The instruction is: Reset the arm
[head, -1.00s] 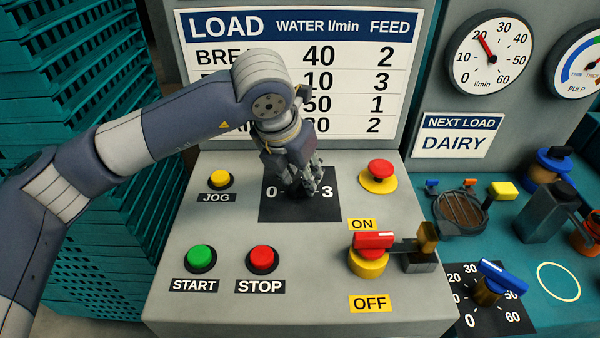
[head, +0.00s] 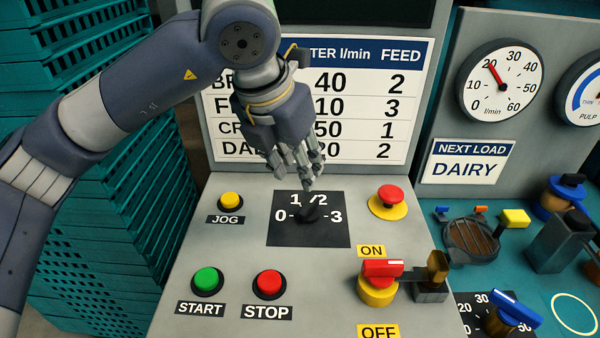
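My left gripper (head: 308,186) comes in from the upper left and points down above the feed selector plate (head: 275,232). Its fingers look close together, but I cannot tell whether they are fully shut. The black selector knob (head: 312,214) sits on that plate, marked 0, 1, 2 and 3, just below the fingertips. A small gap seems to lie between fingertips and knob. The exact direction the knob points is hard to tell. My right gripper is not in view.
The grey panel carries JOG (head: 231,202), START (head: 207,281) and STOP (head: 269,284) buttons, a red mushroom button (head: 390,196) and a red-handled ON/OFF switch (head: 380,285). A blue-handled dial (head: 515,309) is lower right. Teal crates (head: 120,200) stack at left.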

